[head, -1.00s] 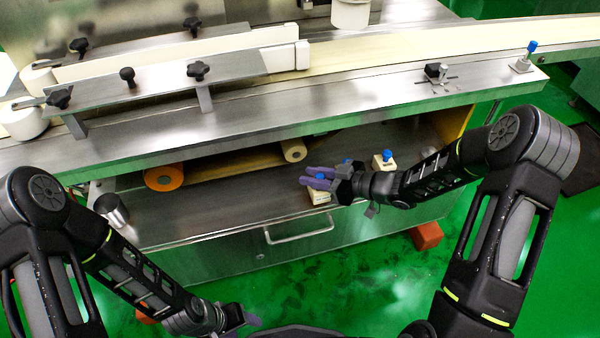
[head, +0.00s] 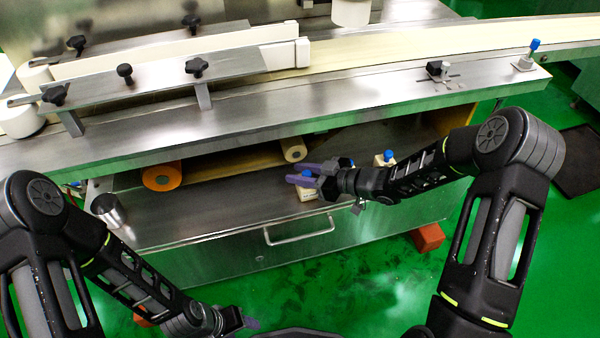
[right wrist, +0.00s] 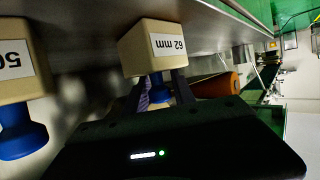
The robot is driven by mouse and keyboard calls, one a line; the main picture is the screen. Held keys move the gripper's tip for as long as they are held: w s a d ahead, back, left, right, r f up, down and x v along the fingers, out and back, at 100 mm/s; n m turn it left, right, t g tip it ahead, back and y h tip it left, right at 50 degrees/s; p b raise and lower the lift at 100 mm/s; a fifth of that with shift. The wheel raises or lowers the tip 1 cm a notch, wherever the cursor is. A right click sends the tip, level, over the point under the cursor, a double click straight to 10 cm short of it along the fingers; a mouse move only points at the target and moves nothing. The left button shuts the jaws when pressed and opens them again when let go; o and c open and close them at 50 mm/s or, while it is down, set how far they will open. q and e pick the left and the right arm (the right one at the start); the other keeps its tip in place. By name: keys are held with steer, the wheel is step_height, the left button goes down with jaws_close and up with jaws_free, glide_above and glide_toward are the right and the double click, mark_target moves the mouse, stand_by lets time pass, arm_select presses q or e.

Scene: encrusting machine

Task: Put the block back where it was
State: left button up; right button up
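A pale block (head: 308,194) with a blue knob is at the machine's lower shelf (head: 200,205). My right gripper (head: 302,175) is around the knob, one purple finger on each side, and is shut on it. In the right wrist view the block (right wrist: 152,46) has a "62 mm" label, and its blue knob (right wrist: 158,92) shows between the fingers. I cannot tell whether the block touches the shelf. A second pale block (head: 385,161) with a blue knob stands to the right, also in the right wrist view (right wrist: 22,75). My left gripper (head: 247,323) is low and away from the blocks; its fingers are unclear.
The machine's upper ledge (head: 240,125) overhangs the shelf. An orange-ended roller (head: 161,176) and a pale roller (head: 293,150) lie behind. A metal cylinder (head: 107,210) stands at the shelf's left. A drawer handle (head: 299,232) sticks out in front.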

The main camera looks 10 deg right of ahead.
steer(key=shift+o, duration=1.4)
steer(key=shift+r, duration=0.1)
steer(key=shift+r, duration=0.2)
steer(key=p+v, duration=0.3)
steer(key=v, duration=0.9)
steer(key=shift+f, duration=0.15)
steer(key=shift+s, duration=0.1)
